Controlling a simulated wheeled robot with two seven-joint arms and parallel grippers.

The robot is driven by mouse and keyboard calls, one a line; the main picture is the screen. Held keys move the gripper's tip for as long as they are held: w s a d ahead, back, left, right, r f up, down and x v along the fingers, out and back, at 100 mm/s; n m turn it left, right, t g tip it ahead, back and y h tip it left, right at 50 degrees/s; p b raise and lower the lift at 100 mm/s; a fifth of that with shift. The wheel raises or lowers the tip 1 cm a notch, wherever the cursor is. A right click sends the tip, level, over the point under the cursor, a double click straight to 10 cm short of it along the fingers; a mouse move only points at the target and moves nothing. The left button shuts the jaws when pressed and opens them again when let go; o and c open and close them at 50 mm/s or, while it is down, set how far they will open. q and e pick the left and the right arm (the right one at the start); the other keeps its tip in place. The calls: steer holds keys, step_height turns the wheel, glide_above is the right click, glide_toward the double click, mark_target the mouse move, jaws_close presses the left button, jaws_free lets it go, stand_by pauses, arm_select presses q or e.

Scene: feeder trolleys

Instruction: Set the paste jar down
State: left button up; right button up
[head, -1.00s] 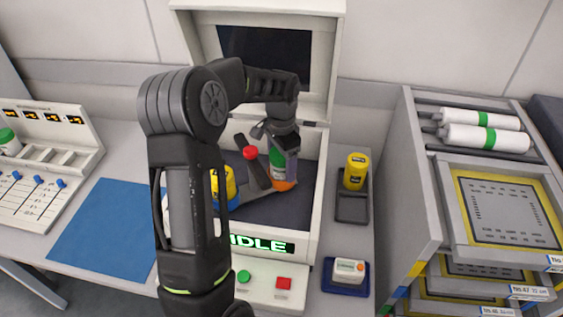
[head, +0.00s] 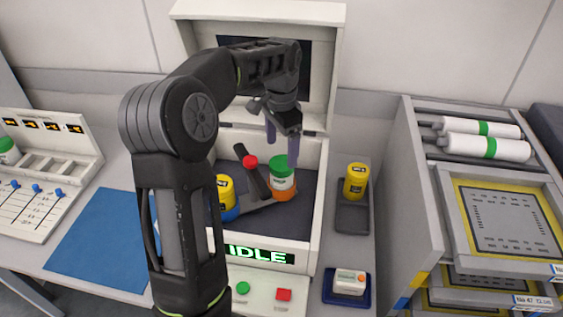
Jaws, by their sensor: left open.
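The paste jar (head: 283,182) has a green lid, a white label and an orange lower part. It stands upright inside the open white machine whose display reads IDLE (head: 260,254). My left gripper (head: 282,148) is just above the jar's lid, fingers spread and pointing down, with nothing between them. The jar looks free of the fingers. My right gripper is not in view.
In the machine, a yellow jar (head: 226,190) in a blue holder is partly hidden by my arm; a red-knobbed dark bar (head: 255,176) lies beside the paste jar. Another yellow jar (head: 356,182) stands in a dark tray at right. A grey rack (head: 415,200) stands further right.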

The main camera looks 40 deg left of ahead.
arm_select(q)
steer(key=shift+r, duration=1.35)
steer(key=shift+c, duration=0.6)
